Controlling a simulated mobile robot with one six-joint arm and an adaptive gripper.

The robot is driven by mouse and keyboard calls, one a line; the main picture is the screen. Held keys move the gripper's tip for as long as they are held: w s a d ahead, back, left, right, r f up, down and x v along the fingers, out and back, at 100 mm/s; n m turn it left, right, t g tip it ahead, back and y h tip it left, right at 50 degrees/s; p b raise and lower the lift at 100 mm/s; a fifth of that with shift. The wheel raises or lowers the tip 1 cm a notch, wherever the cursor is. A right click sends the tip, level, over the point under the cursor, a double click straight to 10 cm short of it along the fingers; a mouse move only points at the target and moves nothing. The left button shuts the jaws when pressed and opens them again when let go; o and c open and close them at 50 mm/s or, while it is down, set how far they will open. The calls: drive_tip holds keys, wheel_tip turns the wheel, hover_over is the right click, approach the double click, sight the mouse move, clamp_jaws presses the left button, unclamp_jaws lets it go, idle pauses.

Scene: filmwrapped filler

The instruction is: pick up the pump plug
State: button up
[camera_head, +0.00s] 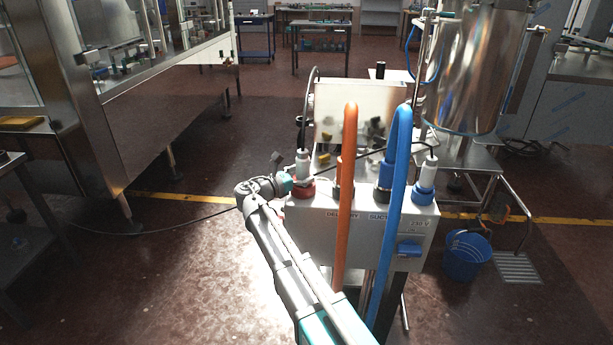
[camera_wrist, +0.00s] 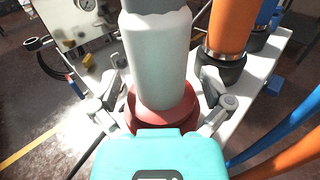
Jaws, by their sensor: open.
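A pale grey cylindrical plug (camera_head: 303,165) stands upright in a red collar (camera_head: 303,188) at the left end of a white panel box. In the wrist view the plug (camera_wrist: 158,65) fills the middle, with the red collar (camera_wrist: 180,117) at its foot. My gripper (camera_wrist: 163,92) is open, one finger on each side of the plug, near its lower part. I cannot tell whether the fingers touch it. In the head view my gripper (camera_head: 288,184) reaches the plug from the left. A second grey plug (camera_head: 429,170) stands in a blue collar at the box's right end.
Close by, an orange hose (camera_head: 347,200) and a blue hose (camera_head: 393,200) arch over the box front (camera_head: 310,225). A black cable rises from the plug's top. A blue bucket (camera_head: 467,254) stands at right. The floor left of my arm is mostly clear.

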clamp_jaws()
idle(0.4)
drive_tip(key=shift+r, duration=0.15)
wheel_tip(320, 180, up, 2)
drive_tip(key=shift+r+p, duration=0.1)
drive_tip(key=shift+p, duration=1.1)
drive_tip(key=s+a+r+p, duration=0.6)
drive_tip(key=s+r+p, duration=0.4)
drive_tip(key=s, duration=0.2)
drive_tip(key=shift+s+r+p, duration=0.25)
drive_tip(key=shift+s+p, duration=0.05)
